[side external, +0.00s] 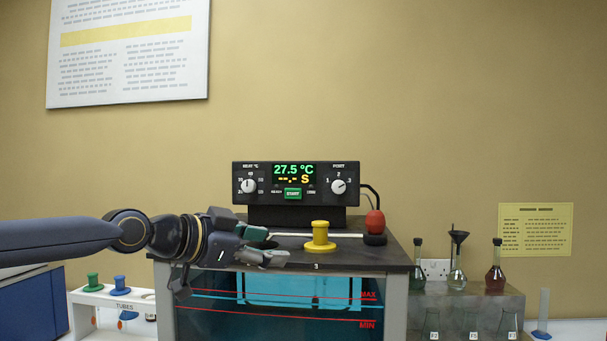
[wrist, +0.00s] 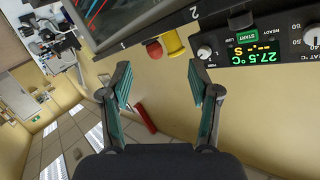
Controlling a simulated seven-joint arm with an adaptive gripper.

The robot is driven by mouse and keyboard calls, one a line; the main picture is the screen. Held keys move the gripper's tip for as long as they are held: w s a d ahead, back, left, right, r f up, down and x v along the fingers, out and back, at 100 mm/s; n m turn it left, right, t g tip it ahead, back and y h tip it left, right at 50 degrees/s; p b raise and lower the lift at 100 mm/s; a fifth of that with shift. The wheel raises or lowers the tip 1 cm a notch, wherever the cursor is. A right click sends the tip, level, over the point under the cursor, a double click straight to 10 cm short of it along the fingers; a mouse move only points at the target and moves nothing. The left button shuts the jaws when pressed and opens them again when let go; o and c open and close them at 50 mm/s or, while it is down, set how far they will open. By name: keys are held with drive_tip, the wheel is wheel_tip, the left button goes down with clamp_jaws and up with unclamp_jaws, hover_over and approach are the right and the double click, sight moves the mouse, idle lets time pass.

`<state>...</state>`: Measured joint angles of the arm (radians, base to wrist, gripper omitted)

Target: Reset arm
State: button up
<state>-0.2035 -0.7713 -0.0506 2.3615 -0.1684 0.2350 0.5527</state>
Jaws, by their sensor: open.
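My gripper (side external: 260,246) is at the left part of the dark lid of the bath (side external: 395,262) in the side external view, with its fingers pointing right. In the wrist view my gripper (wrist: 166,88) shows two green-padded fingers spread apart with nothing between them. A yellow stopper (side external: 320,237) stands on the lid to the right of my gripper, apart from it. The fingers hide part of the lid's left side.
The control box (side external: 295,184) behind the lid reads 27.5 °C. A red bulb (side external: 375,223) is at the lid's right. A white tube rack (side external: 110,297) with green and blue stoppers stands at left below my arm. Flasks (side external: 495,270) stand on a grey block at right.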

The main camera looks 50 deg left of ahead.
drive_tip(key=s+d+f+n+g+h, duration=0.1)
drive_tip(key=s+f+g, duration=0.3)
drive_tip(key=f, duration=0.5)
drive_tip(key=s+d+f+n+g+h, duration=0.1)
drive_tip(key=s+d+f+n+g, duration=0.1)
drive_tip(key=s+f+g, duration=0.3)
wheel_tip(320, 180, down, 4)
drive_tip(key=shift+s+d, duration=0.2)
drive_tip(key=shift+s, duration=0.35)
